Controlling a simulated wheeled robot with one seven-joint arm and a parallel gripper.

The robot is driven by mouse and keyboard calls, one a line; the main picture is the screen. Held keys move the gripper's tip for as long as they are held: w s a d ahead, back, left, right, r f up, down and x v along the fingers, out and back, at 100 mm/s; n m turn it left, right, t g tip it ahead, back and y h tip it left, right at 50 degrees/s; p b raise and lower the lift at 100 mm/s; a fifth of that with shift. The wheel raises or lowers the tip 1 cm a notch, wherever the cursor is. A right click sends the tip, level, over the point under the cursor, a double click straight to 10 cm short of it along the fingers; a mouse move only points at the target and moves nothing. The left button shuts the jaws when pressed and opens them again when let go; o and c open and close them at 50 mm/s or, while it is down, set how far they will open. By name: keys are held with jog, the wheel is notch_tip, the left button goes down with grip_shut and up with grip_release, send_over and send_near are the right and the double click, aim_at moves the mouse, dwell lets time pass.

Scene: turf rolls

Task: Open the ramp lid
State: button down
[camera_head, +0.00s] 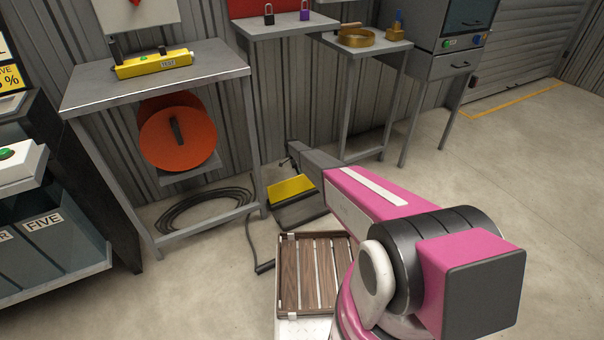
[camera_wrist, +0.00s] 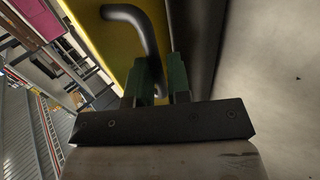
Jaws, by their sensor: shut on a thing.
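The ramp lid appears as a yellow panel (camera_head: 291,188) low on the floor in the head view, with a dark grey part below it. In the wrist view the yellow surface (camera_wrist: 97,45) fills the upper middle, beside a dark strip. A bent dark handle (camera_wrist: 148,35) stands on it. My gripper (camera_wrist: 166,76) has its green fingers shut on this handle; the far end of the grip is partly hidden. In the head view my pink arm reaches down toward the panel and hides part of that area. I cannot tell how far the lid is raised.
A grey workbench (camera_head: 160,75) with a yellow test box (camera_head: 152,64) stands behind left, an orange reel (camera_head: 178,138) beneath it. A coiled black cable (camera_head: 205,207) lies on the floor. Open floor lies to the right.

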jog(key=shift+w+a+f, duration=0.25)
jog(key=shift+w+f, duration=0.2)
jog(key=shift+f, duration=0.35)
jog(key=c, duration=1.2)
grip_release()
jog(key=shift+o, duration=0.2)
jog(key=shift+r, duration=0.1)
jog(key=shift+r, duration=0.3)
jog(key=s+a+r, duration=0.7)
jog(key=a+r, duration=0.2)
jog(key=r, duration=0.2)
jog(key=shift+s, duration=0.35)
